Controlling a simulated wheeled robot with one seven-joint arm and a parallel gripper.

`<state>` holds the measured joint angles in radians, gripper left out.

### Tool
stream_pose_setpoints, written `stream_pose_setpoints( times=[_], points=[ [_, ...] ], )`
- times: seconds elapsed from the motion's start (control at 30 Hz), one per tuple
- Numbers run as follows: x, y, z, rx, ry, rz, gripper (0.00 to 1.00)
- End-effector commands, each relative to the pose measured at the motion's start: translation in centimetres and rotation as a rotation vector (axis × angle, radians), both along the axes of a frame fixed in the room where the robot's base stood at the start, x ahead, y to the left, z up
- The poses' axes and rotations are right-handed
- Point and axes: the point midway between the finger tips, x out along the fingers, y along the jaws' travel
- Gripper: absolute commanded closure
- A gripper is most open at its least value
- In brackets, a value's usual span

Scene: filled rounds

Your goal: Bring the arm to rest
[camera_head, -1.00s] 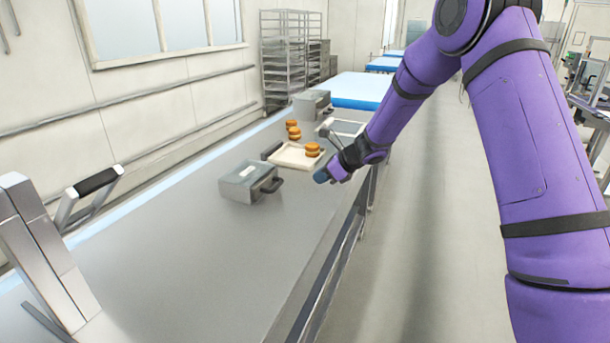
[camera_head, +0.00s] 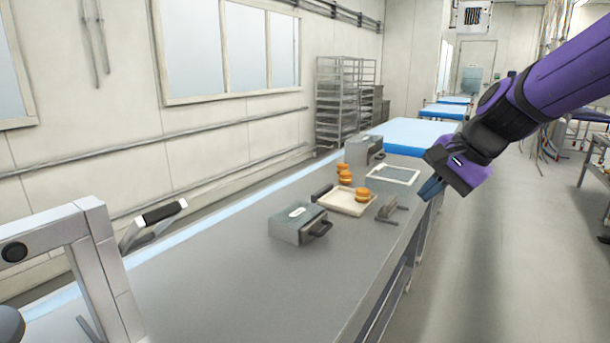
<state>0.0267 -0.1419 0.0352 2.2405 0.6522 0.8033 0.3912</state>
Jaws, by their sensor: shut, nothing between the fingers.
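My purple arm comes in from the right edge. My gripper (camera_head: 431,188) is shut and empty, with its blue-grey fingertips pointing down and to the left. It appears near the right edge of the grey table (camera_head: 230,290) in the picture, apart from the things on the table. How high it is above the table edge I cannot tell.
On the table are a cream tray (camera_head: 338,206) with orange-brown filled rounds (camera_head: 362,195), more rounds (camera_head: 344,174) behind, a grey box with a handle (camera_head: 297,224), another grey box (camera_head: 362,149), a second tray (camera_head: 393,175) and a small grey tool (camera_head: 389,209). Free floor (camera_head: 500,270) lies right.

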Motion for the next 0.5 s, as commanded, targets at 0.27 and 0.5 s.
stream_pose_setpoints(
  times=[0.27, 0.5],
  points=[
    [-8.8, -2.6, 2.3, -0.264, -0.151, 0.257, 1.00],
    [-15.7, -5.4, 2.7, -0.506, -0.247, 0.458, 1.00]
  ],
)
